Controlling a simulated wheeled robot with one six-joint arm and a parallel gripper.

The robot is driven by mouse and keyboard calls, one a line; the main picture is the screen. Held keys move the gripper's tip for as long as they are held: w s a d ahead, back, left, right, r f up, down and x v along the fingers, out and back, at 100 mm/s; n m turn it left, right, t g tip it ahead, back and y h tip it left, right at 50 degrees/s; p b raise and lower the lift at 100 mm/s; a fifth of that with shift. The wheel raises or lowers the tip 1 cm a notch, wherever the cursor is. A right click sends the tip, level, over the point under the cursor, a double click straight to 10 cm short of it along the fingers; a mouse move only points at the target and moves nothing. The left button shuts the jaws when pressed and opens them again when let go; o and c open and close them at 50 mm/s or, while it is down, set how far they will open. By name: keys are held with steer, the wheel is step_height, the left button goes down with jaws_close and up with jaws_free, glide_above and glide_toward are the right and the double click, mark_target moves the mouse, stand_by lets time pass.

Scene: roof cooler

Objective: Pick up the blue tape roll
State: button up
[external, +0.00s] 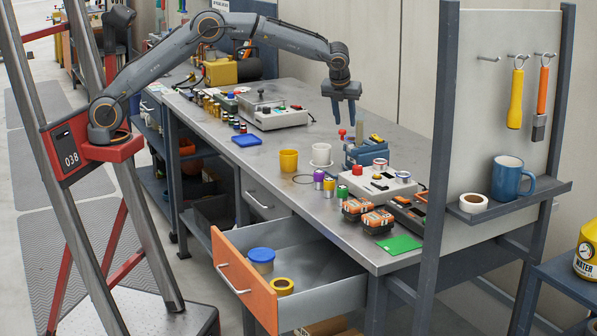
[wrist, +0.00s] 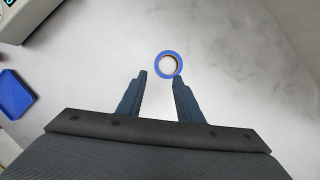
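The blue tape roll (wrist: 162,72) lies flat on the grey metal tabletop in the wrist view, a blue ring around a pale core. It sits just beyond my fingertips, nearer the right one. I cannot make it out in the external view. My gripper (wrist: 160,76) is open, with a clear gap between its two fingers and nothing held. In the external view my gripper (external: 344,122) points down above the far part of the workbench.
A blue tray (external: 246,140) and a grey control box (external: 272,116) stand left of my gripper. A blue vise (external: 366,152) stands below and right. An open drawer (external: 248,272) holds a yellow tape roll (external: 282,287). Bare tabletop surrounds the blue roll.

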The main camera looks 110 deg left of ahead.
mark_target(346, 138)
steer(key=x, duration=0.2)
steer(key=p+x, duration=0.1)
steer(key=x, duration=0.2)
steer(key=p+x, duration=0.1)
steer(key=x, duration=0.2)
steer(key=shift+s+a, duration=0.15)
steer(key=shift+s, duration=0.2)
steer(key=shift+r, duration=0.1)
jaws_close()
